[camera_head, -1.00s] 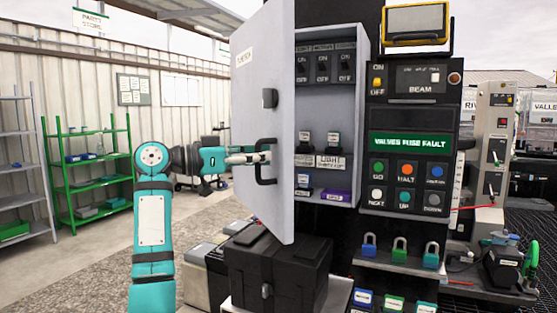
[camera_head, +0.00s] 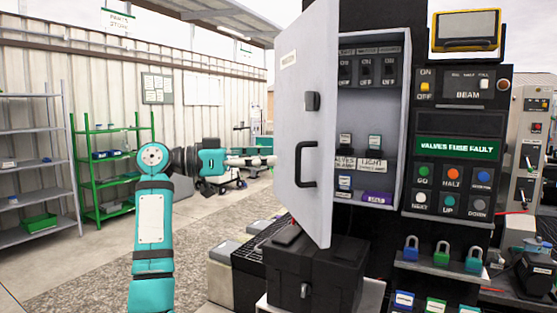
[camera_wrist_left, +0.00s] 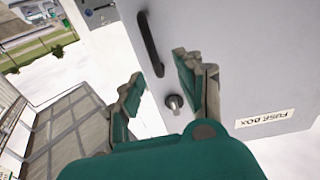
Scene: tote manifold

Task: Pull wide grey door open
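The wide grey door (camera_head: 318,125) of the fuse box stands swung open toward the left, with the box interior (camera_head: 372,110) showing beside it. The door bears a black bar handle (camera_head: 306,165) and a dark latch (camera_head: 312,101). In the left wrist view the door (camera_wrist_left: 240,50) fills the upper right, with its handle (camera_wrist_left: 150,45), a round knob (camera_wrist_left: 174,102) and a "FUSE BOX" label. My left gripper (camera_head: 272,161) is just left of the handle, apart from it. Its fingers (camera_wrist_left: 158,86) are spread and hold nothing. My right gripper is not in view.
A black box (camera_head: 310,272) stands below the door. A control panel (camera_head: 455,150) with buttons is right of the fuse box, with padlocks (camera_head: 441,252) below. Green shelves (camera_head: 110,165) stand far left.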

